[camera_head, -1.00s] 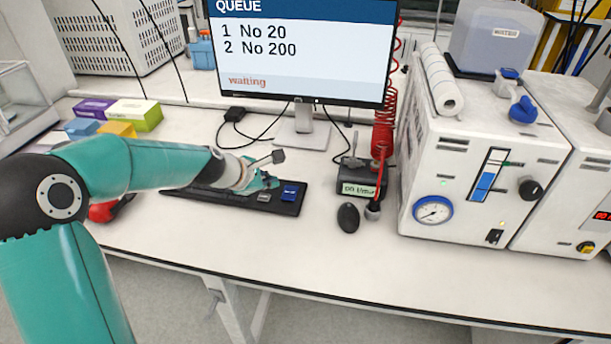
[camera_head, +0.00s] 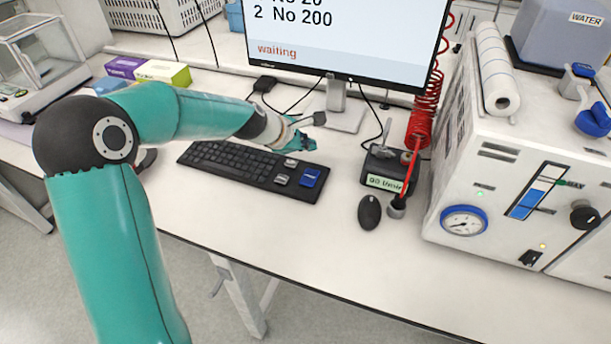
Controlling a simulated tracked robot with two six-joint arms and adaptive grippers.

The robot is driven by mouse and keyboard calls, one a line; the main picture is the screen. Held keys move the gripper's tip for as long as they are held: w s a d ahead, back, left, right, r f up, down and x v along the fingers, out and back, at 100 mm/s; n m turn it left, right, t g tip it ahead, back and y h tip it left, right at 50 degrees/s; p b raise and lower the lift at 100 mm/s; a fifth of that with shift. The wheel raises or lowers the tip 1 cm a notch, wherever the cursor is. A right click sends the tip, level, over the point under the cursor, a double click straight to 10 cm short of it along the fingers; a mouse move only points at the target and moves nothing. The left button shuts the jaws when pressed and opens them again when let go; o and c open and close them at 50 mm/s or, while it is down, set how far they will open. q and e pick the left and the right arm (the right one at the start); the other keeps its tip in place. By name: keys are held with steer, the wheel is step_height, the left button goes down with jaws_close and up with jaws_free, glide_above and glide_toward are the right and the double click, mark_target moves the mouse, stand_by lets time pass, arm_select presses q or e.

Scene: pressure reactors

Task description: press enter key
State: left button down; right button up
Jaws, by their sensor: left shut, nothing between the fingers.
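A black keyboard (camera_head: 235,165) lies on the white bench below the monitor. At its right end are a large blue key (camera_head: 310,178) and a grey key (camera_head: 281,180) beside it. Any lettering on these keys is too small to read. My left gripper (camera_head: 308,143) is shut and empty. It appears at the far edge of the keyboard's right end, behind the blue key in the picture; its height above the bench is hard to tell. Both coloured keys are uncovered. The monitor (camera_head: 345,35) shows a queue list with the word "waiting". My right gripper is out of view.
A black mouse (camera_head: 369,212) and a small labelled device (camera_head: 388,170) with a red coiled hose (camera_head: 419,130) stand right of the keyboard. A white reactor unit (camera_head: 490,165) with a gauge stands further right. The bench in front of the keyboard is clear.

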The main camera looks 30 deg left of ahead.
arm_select(q)
steer(key=b, duration=0.6)
glide_above(308, 178)
step_height(308, 178, down, 6)
steer(key=shift+f, duration=0.25)
steer(key=shift+f+b, duration=0.85)
steer(key=shift+f, duration=0.05)
steer(key=shift+f, duration=0.35)
steer(key=shift+f+b, duration=0.4)
steer(key=shift+b, duration=0.15)
stand_by(0.5)
steer(key=shift+r, duration=0.1)
steer(key=shift+r+p, duration=0.75)
steer(key=shift+p, duration=0.15)
